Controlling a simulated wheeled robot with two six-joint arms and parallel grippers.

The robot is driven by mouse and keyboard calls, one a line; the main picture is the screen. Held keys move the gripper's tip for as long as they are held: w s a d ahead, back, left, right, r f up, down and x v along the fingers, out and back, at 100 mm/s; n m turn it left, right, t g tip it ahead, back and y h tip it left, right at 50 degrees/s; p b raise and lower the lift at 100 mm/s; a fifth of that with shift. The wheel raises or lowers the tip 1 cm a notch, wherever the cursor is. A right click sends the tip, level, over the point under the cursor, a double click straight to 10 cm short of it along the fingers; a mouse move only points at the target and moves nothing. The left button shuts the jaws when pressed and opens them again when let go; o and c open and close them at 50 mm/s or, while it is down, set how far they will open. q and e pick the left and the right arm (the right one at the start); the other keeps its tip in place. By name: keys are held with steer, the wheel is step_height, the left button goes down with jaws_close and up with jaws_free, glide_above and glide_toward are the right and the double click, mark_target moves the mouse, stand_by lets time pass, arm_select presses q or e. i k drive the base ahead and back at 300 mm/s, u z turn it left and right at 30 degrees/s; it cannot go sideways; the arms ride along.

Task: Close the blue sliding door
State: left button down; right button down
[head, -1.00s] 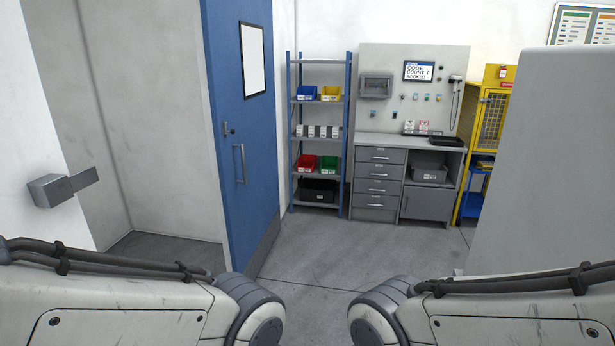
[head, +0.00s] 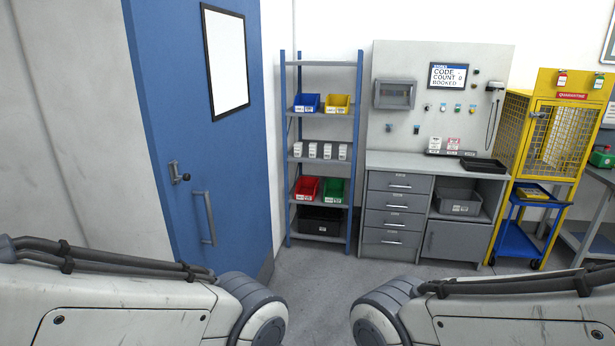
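The blue sliding door (head: 193,112) stands at the left in the head view, ahead of my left arm. It has a white framed panel (head: 226,62), a dark lock (head: 178,172) and a grey vertical bar handle (head: 204,218). Its bottom is partly hidden by my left arm. A pale opening or wall recess (head: 85,130) shows to the left of the door. Both of my arms reach in along the bottom, but neither gripper's fingers can be seen. Nothing of mine is seen touching the door.
A blue-posted shelf (head: 320,187) with coloured bins stands right of the door. Beyond it are a grey workbench (head: 397,213) with drawers, a yellow mesh cage (head: 555,135) and a blue cart (head: 520,243). The grey floor (head: 335,290) between my arms is clear.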

mark_target(197, 65)
steer(key=i, duration=4.2)
steer(key=u, duration=0.45)
